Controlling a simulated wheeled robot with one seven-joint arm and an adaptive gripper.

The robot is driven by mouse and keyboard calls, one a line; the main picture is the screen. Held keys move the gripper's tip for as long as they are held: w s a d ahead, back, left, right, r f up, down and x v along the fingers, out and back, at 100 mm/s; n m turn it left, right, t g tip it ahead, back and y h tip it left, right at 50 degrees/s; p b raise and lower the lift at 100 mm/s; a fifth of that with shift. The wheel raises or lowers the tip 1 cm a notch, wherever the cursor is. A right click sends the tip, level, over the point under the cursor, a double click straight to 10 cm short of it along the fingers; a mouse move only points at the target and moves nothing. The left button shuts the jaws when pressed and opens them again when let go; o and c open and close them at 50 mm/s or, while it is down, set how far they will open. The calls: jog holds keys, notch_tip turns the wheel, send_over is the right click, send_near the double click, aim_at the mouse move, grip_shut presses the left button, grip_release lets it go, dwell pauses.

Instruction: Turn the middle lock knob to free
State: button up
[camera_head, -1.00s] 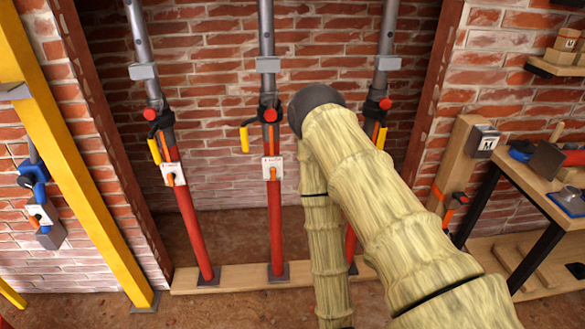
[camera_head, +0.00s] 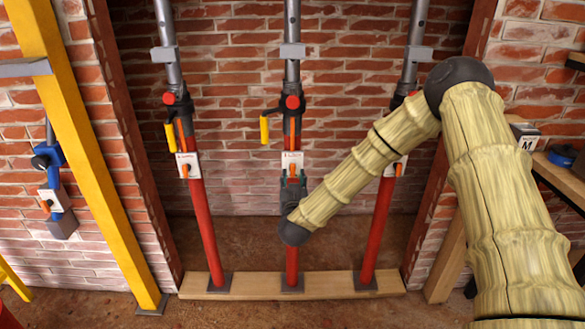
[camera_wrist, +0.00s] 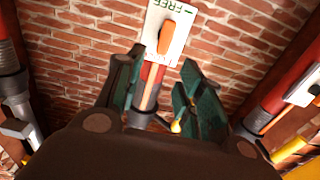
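The middle prop is a red lower tube (camera_head: 292,250) with a grey upper tube, and it carries a white lock plate (camera_head: 292,157). In the wrist view its orange lock knob (camera_wrist: 167,38) sits on the plate (camera_wrist: 158,14), its long side roughly along the prop with a slight tilt. The word FREE is printed at the plate's top edge in that picture.
Similar props stand left (camera_head: 203,220) and right (camera_head: 376,225), with their own plates. A yellow handle (camera_head: 264,130) and red button (camera_head: 292,101) are above the middle plate. A wooden sill (camera_head: 250,285) runs below. My forearm passes in front of the right prop.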

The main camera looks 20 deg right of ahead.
aim_at(293, 166)
jog(key=x, duration=0.9)
jog(key=shift+w+f, duration=0.15)
jog(key=shift+w, duration=0.05)
grip_shut()
